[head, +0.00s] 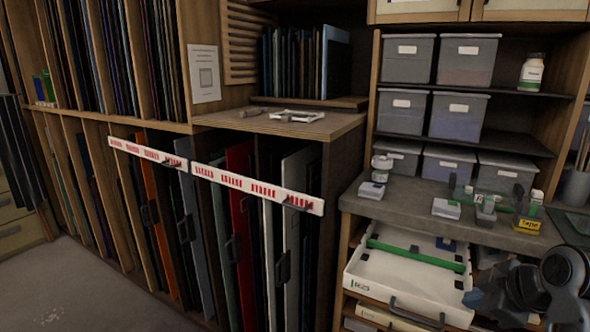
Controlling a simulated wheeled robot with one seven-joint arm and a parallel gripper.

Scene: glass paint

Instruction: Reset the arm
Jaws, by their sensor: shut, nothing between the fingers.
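Part of my dark grey arm (562,272) shows at the lower right of the head view, with rounded joints bent close together. It is in front of the right end of the shelf unit and overlaps the area beside the white tray. I cannot make out my gripper or its fingers in this view. No object is seen held by the visible part of the arm.
A white tray (385,283) with a green bar sits on a pulled-out shelf left of my arm. Small boxes and bottles stand on the grey counter (400,207). Grey bins (405,60) fill upper shelves. Racked sheets stand behind white label rails (255,187). Floor (75,290) is clear at lower left.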

